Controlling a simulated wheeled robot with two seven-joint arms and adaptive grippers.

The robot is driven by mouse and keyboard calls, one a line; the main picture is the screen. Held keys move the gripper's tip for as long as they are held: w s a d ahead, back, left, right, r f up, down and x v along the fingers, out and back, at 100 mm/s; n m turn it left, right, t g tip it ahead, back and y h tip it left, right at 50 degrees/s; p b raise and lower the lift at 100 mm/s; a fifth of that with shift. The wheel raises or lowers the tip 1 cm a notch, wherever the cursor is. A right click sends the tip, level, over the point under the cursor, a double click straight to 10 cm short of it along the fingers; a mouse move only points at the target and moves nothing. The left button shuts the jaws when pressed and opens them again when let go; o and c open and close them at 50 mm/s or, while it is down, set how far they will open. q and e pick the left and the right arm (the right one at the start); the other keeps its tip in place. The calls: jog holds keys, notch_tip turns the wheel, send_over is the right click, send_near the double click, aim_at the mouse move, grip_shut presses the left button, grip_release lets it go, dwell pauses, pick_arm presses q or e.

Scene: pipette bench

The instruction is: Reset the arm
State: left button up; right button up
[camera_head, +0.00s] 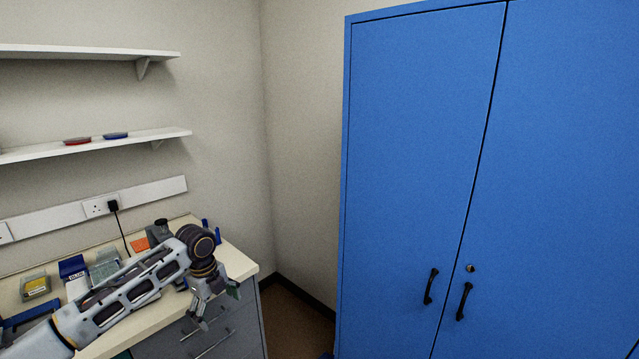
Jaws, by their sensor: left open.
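My left arm comes in from the lower left and reaches over the bench (245,264). My left gripper (218,308) hangs down at the arm's end, in front of the bench's front edge and drawers. Its fingers are spread open, and I see nothing between them. My right gripper is not in view. The arm hides part of the bench top and some items on it.
A tall blue cabinet (420,150) with two closed doors fills the right. Boxes, including a yellow-grey one (36,286) and a blue one (72,267), stand on the bench. Two shelves (100,145) hang above. Floor (297,322) shows between bench and cabinet.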

pick_arm(q)
notch_tip(320, 180, down, 34)
jog(key=s+a+r+n+t, duration=0.1)
jog(key=s+a+n+t, duration=0.1)
jog(key=n, duration=0.9)
jog(key=s+f+n, duration=0.7)
jog(key=s+f, duration=1.8)
jog(key=s, duration=0.1)
jog(key=s+d+f+n, duration=0.1)
jog(key=s+f, duration=0.1)
jog(key=s, duration=0.7)
jog(key=s+d+f+n+g, duration=0.1)
jog(key=s+f, duration=0.1)
jog(key=s, duration=0.6)
jog(key=s+d+f+n, duration=0.1)
jog(key=s+f, duration=0.2)
jog(key=s, duration=0.6)
jog(key=shift+s+d+n+g+y, duration=0.25)
jog(key=shift+s+n+g+y, duration=0.05)
jog(key=shift+g, duration=0.1)
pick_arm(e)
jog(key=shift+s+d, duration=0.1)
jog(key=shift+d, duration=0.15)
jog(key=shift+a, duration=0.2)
pick_arm(q)
jog(key=shift+c, duration=0.5)
